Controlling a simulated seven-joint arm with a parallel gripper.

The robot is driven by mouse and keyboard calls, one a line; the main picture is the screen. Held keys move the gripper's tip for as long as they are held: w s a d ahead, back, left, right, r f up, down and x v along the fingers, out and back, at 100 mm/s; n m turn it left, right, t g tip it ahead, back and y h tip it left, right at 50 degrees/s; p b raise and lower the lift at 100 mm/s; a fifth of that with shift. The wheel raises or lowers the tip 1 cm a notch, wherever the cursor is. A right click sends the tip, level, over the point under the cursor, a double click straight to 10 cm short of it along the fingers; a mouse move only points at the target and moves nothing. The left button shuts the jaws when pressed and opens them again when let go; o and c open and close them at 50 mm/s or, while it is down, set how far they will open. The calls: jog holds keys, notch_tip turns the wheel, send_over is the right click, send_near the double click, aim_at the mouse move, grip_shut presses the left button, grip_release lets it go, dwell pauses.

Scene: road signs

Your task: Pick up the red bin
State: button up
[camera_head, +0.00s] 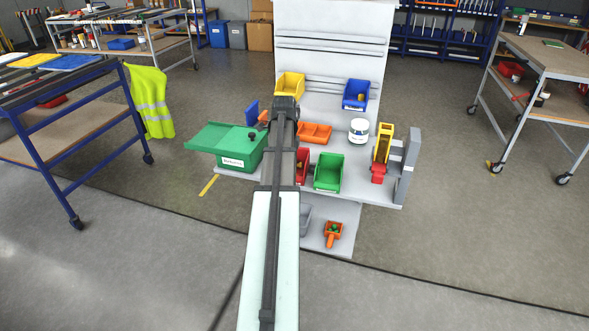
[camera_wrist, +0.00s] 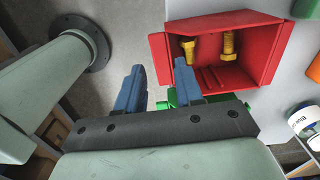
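The red bin (camera_wrist: 262,72) is in the upper right of the wrist view, its open top facing the camera. In the camera_head view the red bin (camera_head: 303,166) is mostly hidden behind my arm. My gripper (camera_wrist: 159,68) has two blue fingers, spread apart with nothing held between them. In the wrist view the right fingertip overlaps the bin's inside and the left fingertip is left of its edge. I cannot tell whether either touches the bin. The fingers are hidden in the camera_head view.
A green bin (camera_head: 328,172) stands right of the red bin, with an orange bin (camera_head: 314,132) behind. A white tub (camera_head: 358,130) and a yellow-and-red item (camera_head: 382,152) are farther right. A green lidded box (camera_head: 236,150) is left. A grey panel (camera_head: 332,50) rises behind.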

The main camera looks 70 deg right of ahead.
jog(key=shift+s+d+f, duration=0.1)
jog(key=shift+s+f, duration=0.05)
jog(key=shift+f, duration=1.45)
jog(key=shift+s+f, duration=0.15)
jog(key=shift+f, duration=1.4)
jog(key=shift+c, duration=0.3)
grip_shut()
